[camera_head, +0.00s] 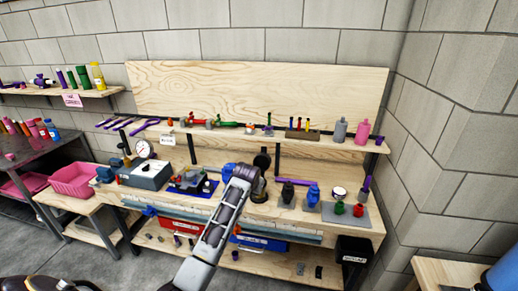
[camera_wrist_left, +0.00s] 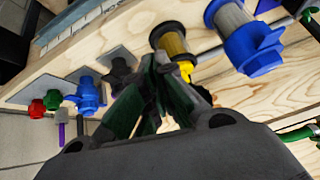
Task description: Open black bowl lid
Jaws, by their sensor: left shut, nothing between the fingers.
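My left gripper (camera_head: 243,172) reaches over the bench from below in the head view, mostly hidden behind its own wrist. In the left wrist view its dark green fingers (camera_wrist_left: 158,85) are shut and empty, close to a yellow cylinder with a black end (camera_wrist_left: 172,42). That black-ended piece (camera_head: 258,192) stands right beside the gripper in the head view; I cannot tell whether they touch. A dark bowl-like fitting (camera_head: 287,192) stands on a grey plate to its right, and in the wrist view (camera_wrist_left: 118,70). I cannot tell which piece carries the black bowl lid. A black disc (camera_head: 261,160) stands upright behind.
A blue clear-bodied filter (camera_wrist_left: 240,35) stands close to the fingers. Blue (camera_head: 312,196), green (camera_head: 339,208) and red (camera_head: 358,210) fittings stand to the right. A shelf (camera_head: 320,143) with tools hangs above the bench.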

